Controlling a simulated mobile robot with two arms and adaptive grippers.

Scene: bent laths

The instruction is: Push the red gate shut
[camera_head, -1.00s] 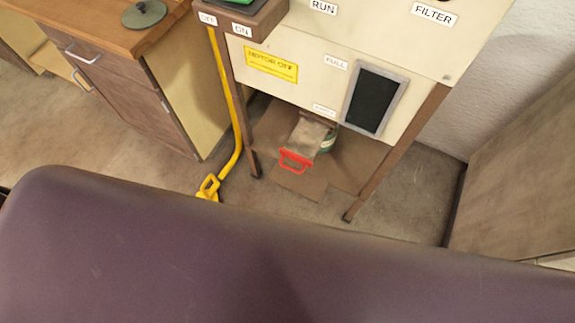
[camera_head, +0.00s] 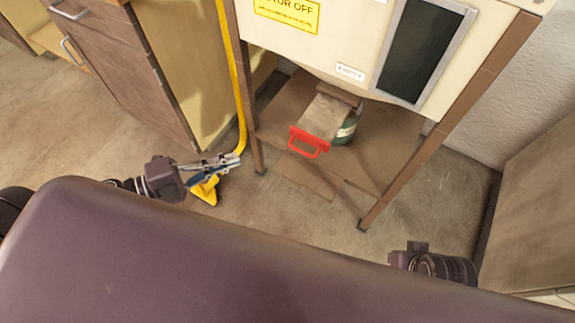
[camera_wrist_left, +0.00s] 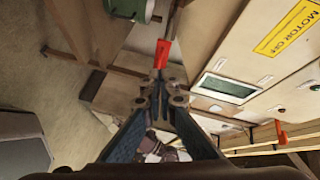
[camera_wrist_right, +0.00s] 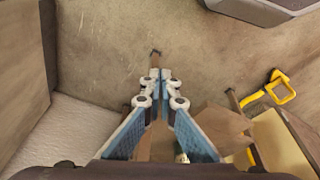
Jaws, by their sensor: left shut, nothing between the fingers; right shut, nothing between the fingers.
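The red gate (camera_head: 308,142) is a red handle on the front end of a flat grey-brown slide plate (camera_head: 326,115) under the cream machine. The plate sticks out toward me above a green can (camera_head: 346,128). My left gripper (camera_head: 232,160) is shut and empty, left of the gate and apart from it in the head view. In the left wrist view the red gate (camera_wrist_left: 162,53) shows just beyond the fingertips (camera_wrist_left: 160,78); I cannot tell the gap. My right gripper is shut and empty in the right wrist view (camera_wrist_right: 158,75), pointing at bare floor. Its fingers are hidden in the head view.
A yellow hose (camera_head: 241,110) with a yellow end piece (camera_head: 205,190) hangs beside the machine's brown front leg (camera_head: 250,110). Another leg (camera_head: 440,130) stands at the right. A wooden cabinet (camera_head: 120,75) is at the left.

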